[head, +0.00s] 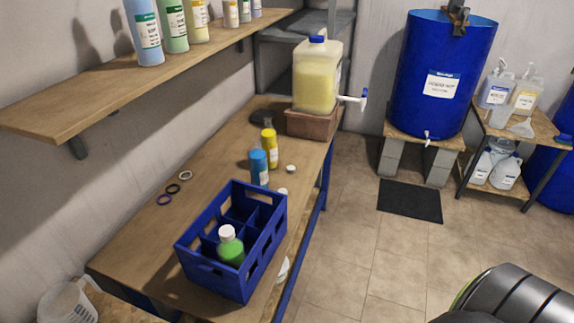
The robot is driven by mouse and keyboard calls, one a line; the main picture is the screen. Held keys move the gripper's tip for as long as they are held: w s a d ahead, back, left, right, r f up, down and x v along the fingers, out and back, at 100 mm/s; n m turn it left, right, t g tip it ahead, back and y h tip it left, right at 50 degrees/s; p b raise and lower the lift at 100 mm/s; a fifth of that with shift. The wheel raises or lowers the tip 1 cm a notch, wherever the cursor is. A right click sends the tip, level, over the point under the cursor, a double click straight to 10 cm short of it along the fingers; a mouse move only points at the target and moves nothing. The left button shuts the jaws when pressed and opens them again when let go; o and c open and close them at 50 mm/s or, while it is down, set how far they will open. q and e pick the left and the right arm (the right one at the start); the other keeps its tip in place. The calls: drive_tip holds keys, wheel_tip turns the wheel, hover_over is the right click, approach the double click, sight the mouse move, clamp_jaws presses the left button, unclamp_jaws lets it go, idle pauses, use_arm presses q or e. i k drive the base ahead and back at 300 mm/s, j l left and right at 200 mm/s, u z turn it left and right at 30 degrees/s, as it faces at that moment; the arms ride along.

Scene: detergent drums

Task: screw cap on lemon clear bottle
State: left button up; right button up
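A yellow bottle (269,146) stands upright on the wooden bench (190,160), behind a blue bottle (259,168). It may be the lemon clear bottle, but its label is too small to read. I cannot tell whether a cap sits on its neck. A small white cap-like piece (291,169) lies on the bench to the right of the blue bottle. Another small white piece (283,191) shows just behind the crate, partly hidden by its rim. A green bottle (231,253) with a white cap stands in the blue crate (220,287). Neither of my grippers shows in the head view.
A wooden block (312,124) carries a large jug of yellow liquid (315,85) with a tap at the bench's back. Several rings (173,188) lie on the left. A shelf (110,90) with bottles overhangs the left side. A blue drum (432,110) stands beyond open floor.

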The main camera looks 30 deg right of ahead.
sight(268, 140)
drive_tip(key=i+l+u, duration=0.1)
drive_tip(key=l, duration=0.4)
drive_tip(key=i+l+u, duration=0.1)
drive_tip(key=i+l, duration=0.15)
drive_tip(key=l, duration=0.25)
drive_tip(key=i+l+u, duration=0.1)
drive_tip(key=l, duration=0.4)
drive_tip(key=i+l+u, duration=0.1)
drive_tip(key=l, duration=0.4)
drive_tip(key=i+l+u, duration=0.1)
drive_tip(key=l, duration=0.45)
drive_tip(key=i+l+u, duration=0.1)
drive_tip(key=l, duration=0.45)
drive_tip(key=i, duration=0.1)
